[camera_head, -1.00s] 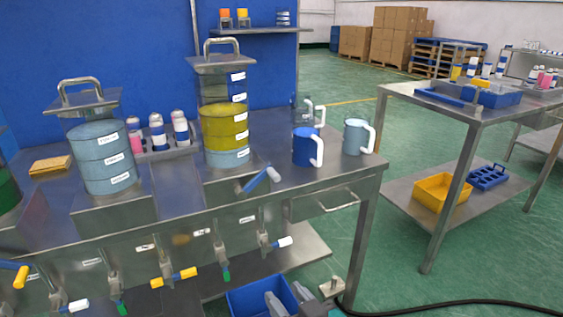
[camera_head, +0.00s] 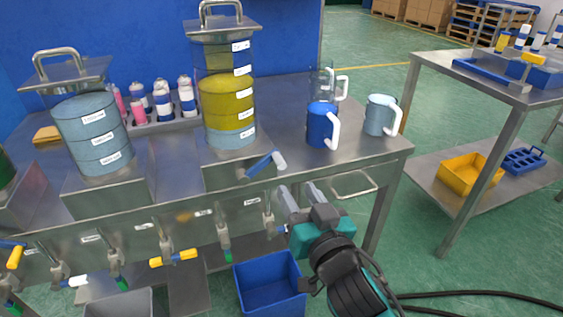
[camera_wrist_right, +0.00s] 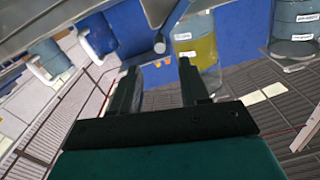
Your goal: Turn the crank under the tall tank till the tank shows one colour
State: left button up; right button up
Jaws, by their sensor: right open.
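The tall tank (camera_head: 228,97) stands on the bench with a handled metal lid. It shows a pale blue layer at the bottom, a yellow layer above it, and a clear upper part with a darker yellowish band. The crank (camera_head: 265,164), a blue arm with a pale grip, sticks out from the front of the tank's base. My right gripper (camera_head: 297,188) is open and empty, just right of and below the crank, apart from it. In the right wrist view its two fingers (camera_wrist_right: 160,85) stand apart, with the tank (camera_wrist_right: 196,45) beyond. My left gripper is not in view.
A blue mug (camera_head: 322,125) and a pale blue mug (camera_head: 380,115) stand right of the crank. Taps with coloured handles line the bench front, one (camera_head: 270,219) close to my right gripper. A blue bin (camera_head: 270,285) sits below. A shorter tank (camera_head: 92,132) stands left.

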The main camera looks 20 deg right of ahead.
aim_at(283, 167)
jog(key=w, duration=1)
jog(key=shift+w+a, duration=0.1)
jog(key=shift+a, duration=0.05)
jog(key=shift+c, duration=0.3)
grip_shut()
